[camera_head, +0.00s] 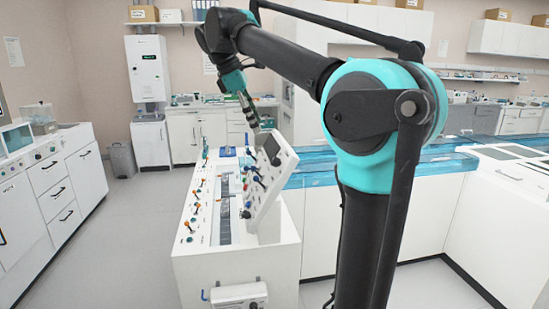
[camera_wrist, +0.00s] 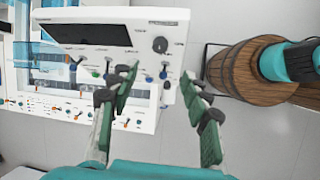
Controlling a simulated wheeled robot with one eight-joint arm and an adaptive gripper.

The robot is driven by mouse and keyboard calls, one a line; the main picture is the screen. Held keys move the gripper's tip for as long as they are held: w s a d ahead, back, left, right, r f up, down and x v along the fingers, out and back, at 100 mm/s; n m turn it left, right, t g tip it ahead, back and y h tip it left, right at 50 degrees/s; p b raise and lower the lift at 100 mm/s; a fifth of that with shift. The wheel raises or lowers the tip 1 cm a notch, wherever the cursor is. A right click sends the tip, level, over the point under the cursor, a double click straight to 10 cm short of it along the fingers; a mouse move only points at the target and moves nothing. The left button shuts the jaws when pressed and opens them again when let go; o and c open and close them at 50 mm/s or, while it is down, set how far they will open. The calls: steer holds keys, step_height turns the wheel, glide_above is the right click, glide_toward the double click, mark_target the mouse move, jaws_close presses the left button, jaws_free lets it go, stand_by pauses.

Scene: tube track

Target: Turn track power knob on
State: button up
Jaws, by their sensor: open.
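A white control panel (camera_head: 287,160) stands tilted on the white bench in the head view. In the wrist view the panel (camera_wrist: 72,18) has a dark display and a round black knob (camera_wrist: 160,45) near its right end. Small print is beside the knob, too blurred to read, so I cannot tell whether this is the track power knob. My gripper (camera_head: 254,123) hangs above the panel's upper part. In the wrist view my gripper (camera_wrist: 160,76) is open and empty, its green-padded fingers apart. The black knob shows beyond the fingertips, with no contact visible.
Coloured toggles and buttons line the panel below the display. The white bench (camera_head: 195,258) carries several orange-tipped levers left of the panel. A blue transparent track (camera_head: 330,172) runs right behind it. Floor (camera_head: 125,225) is clear to the left.

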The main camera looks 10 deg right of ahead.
mark_target(273, 159)
steer(key=x, duration=1.4)
jaws_close()
